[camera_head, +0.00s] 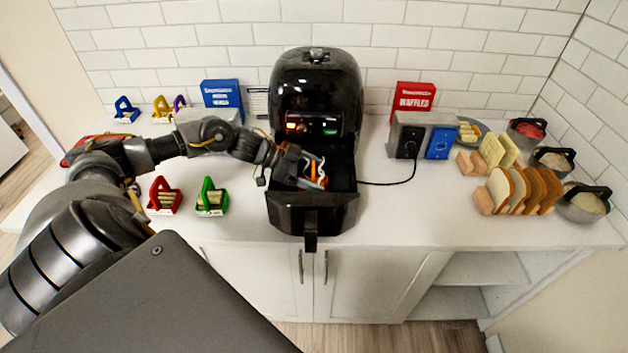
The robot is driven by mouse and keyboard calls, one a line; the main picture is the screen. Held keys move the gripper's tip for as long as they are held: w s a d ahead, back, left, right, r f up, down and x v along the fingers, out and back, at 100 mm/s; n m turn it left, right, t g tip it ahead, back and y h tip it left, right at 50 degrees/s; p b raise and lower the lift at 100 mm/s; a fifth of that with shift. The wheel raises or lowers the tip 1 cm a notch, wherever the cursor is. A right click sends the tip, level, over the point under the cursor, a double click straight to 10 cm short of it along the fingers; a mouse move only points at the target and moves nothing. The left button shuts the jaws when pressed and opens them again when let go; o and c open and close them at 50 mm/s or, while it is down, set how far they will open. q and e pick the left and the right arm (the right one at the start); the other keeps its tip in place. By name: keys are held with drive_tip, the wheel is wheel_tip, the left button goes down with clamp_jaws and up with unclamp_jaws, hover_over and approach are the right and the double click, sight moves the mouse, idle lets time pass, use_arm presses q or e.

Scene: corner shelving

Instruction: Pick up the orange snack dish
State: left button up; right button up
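The orange snack dish (315,169) shows only as a small orange and white piece inside the open drawer (310,215) of the black air fryer (317,90). My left gripper (308,170) reaches in from the left, over the drawer, with its fingers right at the orange piece. The gripper covers part of the dish. I cannot tell whether the fingers are closed on it or apart around it. My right gripper is not in view.
Red (164,196) and green (211,198) dishes stand on the counter left of the drawer. Blue (126,109), yellow and purple ones stand behind. Toasters, boxes, bread racks (520,190) and bowls stand right. The counter right of the drawer is clear, except for a cable.

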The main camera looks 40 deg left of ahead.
use_arm(q)
drive_tip(key=c, duration=1.4)
drive_tip(key=shift+r, duration=0.1)
drive_tip(key=shift+r+b, duration=1.5)
drive_tip(key=shift+r, duration=7.5)
